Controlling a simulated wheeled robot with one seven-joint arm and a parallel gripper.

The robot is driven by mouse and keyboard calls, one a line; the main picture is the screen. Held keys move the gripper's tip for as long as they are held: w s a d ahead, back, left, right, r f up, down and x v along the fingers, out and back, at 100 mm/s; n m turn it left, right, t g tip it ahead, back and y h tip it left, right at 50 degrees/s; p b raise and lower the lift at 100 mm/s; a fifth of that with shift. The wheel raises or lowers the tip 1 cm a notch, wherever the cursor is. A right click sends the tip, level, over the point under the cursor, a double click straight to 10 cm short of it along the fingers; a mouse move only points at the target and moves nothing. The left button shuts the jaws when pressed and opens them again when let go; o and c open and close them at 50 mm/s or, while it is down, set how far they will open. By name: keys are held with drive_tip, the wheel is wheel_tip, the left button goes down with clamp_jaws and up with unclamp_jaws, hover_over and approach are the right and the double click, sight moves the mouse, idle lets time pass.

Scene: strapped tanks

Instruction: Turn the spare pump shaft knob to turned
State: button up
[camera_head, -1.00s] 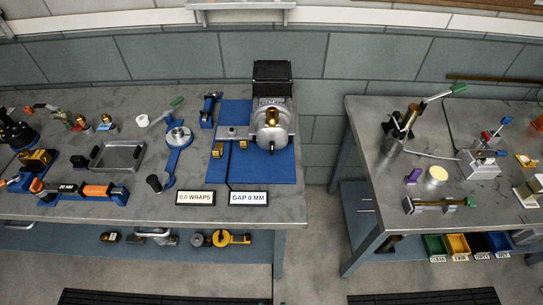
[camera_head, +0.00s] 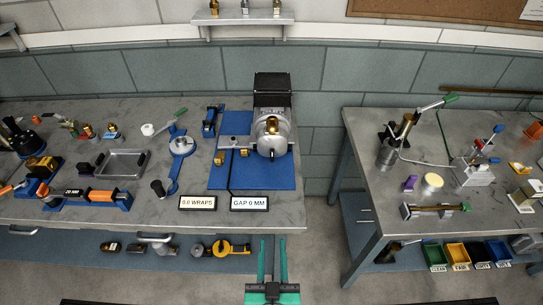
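The spare pump (camera_head: 272,125) stands on a blue mat (camera_head: 230,177) near the right end of the left bench, with a black box-shaped motor behind its round silver body. A brass-coloured part (camera_head: 272,124) shows on the pump's face; I cannot tell whether it is the shaft knob, or how far the knob is turned. My gripper (camera_head: 272,243) is at the bottom middle, in front of the bench edge.
Two label plates, "0.0 WRAPS" (camera_head: 197,203) and "GAP 0 MM" (camera_head: 249,204), stand at the bench's front. A blue-handled tool (camera_head: 178,160), a metal tray (camera_head: 122,163) and a torque wrench (camera_head: 85,196) lie left. A second bench (camera_head: 400,215) is right, across a floor gap.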

drive_tip(key=t, duration=0.1)
approach(272, 155)
drive_tip(key=w, duration=0.9)
drive_tip(key=shift+w+f, duration=0.1)
drive_tip(key=shift+w, duration=0.2)
clamp_jaws()
